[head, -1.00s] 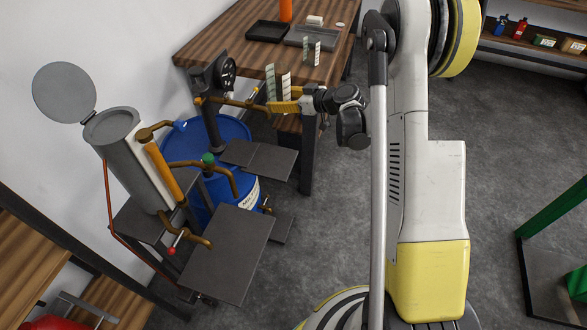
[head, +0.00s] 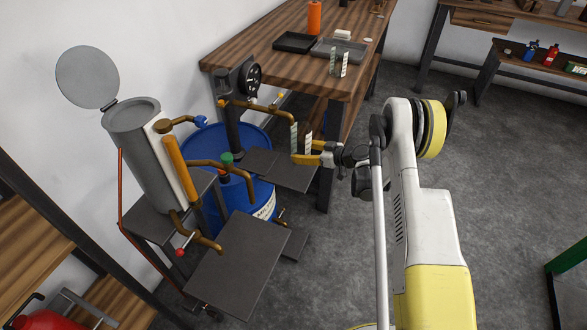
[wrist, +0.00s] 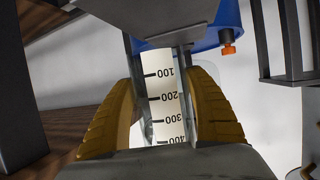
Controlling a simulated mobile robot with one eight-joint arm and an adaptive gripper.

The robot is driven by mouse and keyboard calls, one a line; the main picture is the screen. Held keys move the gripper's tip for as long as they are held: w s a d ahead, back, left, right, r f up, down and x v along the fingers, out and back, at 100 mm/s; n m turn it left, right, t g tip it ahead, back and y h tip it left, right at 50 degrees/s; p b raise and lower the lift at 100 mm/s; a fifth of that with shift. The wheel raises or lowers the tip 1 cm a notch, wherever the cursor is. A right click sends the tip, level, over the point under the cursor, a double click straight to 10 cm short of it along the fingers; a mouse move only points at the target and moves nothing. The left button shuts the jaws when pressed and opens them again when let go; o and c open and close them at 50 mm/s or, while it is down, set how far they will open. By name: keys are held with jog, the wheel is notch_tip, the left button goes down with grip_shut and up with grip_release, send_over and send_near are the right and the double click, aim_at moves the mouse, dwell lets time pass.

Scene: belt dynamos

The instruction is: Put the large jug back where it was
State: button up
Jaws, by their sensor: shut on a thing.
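My gripper (head: 307,153) is shut on a clear jug with white scale strips (head: 295,137), taken as the large jug. The jug is upright in front of the wooden table's near corner, by the dark plate under the brass spout. Whether its base touches the plate cannot be told. In the wrist view the jug's scale (wrist: 162,95) reads 100 to 400, between the yellow fingers. A second clear jug (head: 338,63) with similar strips stands on the wooden table, at the grey tray (head: 350,47).
The wooden table (head: 290,40) also holds a black tray (head: 296,42) and an orange cylinder (head: 314,17). The blue barrel (head: 262,190), the dark plate (head: 262,163) and the grey tank (head: 140,150) stand left of my gripper. Grey floor (head: 490,150) is clear at right.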

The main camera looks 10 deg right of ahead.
jog(key=a, duration=0.1)
jog(key=a+f, duration=0.1)
jog(key=a+f+b, duration=0.1)
jog(key=shift+w+a, duration=0.15)
jog(key=shift+w, duration=0.1)
notch_tip(320, 180, down, 4)
jog(key=shift+f+b, duration=0.1)
jog(key=shift+b, duration=0.95)
jog(key=o, duration=1.4)
